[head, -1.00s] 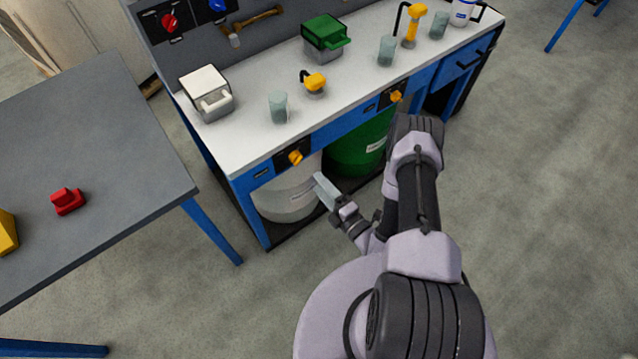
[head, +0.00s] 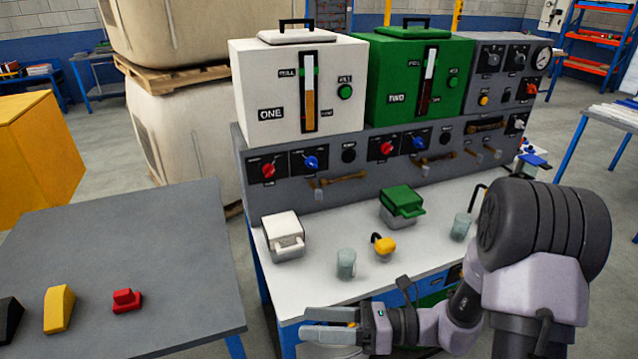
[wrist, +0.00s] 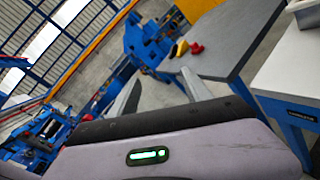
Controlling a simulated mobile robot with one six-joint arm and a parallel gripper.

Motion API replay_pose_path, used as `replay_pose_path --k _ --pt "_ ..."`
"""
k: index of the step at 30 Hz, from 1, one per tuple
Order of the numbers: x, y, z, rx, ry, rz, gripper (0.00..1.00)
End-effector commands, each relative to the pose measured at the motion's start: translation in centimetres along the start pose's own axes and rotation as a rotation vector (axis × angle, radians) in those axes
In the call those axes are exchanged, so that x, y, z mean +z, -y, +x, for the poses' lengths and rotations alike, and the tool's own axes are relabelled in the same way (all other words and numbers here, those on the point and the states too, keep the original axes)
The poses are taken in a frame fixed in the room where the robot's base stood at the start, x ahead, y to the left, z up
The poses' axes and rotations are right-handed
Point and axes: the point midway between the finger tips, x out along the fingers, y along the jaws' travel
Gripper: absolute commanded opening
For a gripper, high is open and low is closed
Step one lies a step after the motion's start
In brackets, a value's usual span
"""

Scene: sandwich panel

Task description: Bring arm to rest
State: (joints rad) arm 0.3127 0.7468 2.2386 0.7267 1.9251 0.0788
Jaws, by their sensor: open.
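My arm is bent at the right of the head view. My gripper (head: 306,326) points left in front of the bench's front edge, below the clear cup in the picture. Its jaws are open, with nothing between them. In the wrist view the two fingers (wrist: 162,92) stand apart, with the grey table and open hall beyond them. The white workbench (head: 330,232) lies behind the gripper in the head view. The exact gap between gripper and bench edge cannot be told.
On the bench stand a white lidded box (head: 282,236), a green lidded box (head: 402,206), a clear cup (head: 346,264) and a yellow-topped item (head: 384,246). White (head: 275,85) and green (head: 390,75) tanks stand behind. The grey table (head: 130,240) at left holds a red piece (head: 126,301).

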Motion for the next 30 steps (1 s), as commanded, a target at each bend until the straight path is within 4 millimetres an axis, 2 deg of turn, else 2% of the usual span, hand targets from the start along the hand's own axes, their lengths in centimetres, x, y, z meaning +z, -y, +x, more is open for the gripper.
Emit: replay_pose_path --k 1,3,6,8,10,12,15,19,30 --pt "0.6 -3.7 0.7 0.054 -0.162 -0.18 0.57" --pt "-0.2 -8.0 0.5 0.124 -0.407 -0.444 0.57" --pt "-1.5 -12.1 -1.7 0.191 -0.75 -0.834 0.57" --pt "-1.7 -13.3 -3.6 0.209 -0.95 -1.07 0.57" --pt "-1.1 -14.2 -6.0 0.209 -1.161 -1.325 0.57" --pt "0.2 -14.6 -8.1 0.193 -1.339 -1.538 0.57" --pt "2.1 -15.2 -10.0 0.159 -1.517 -1.747 0.57" --pt "3.5 -15.6 -11.0 0.133 -1.615 -1.859 0.57" --pt "3.6 -15.6 -11.1 0.13 -1.62 -1.864 0.57"
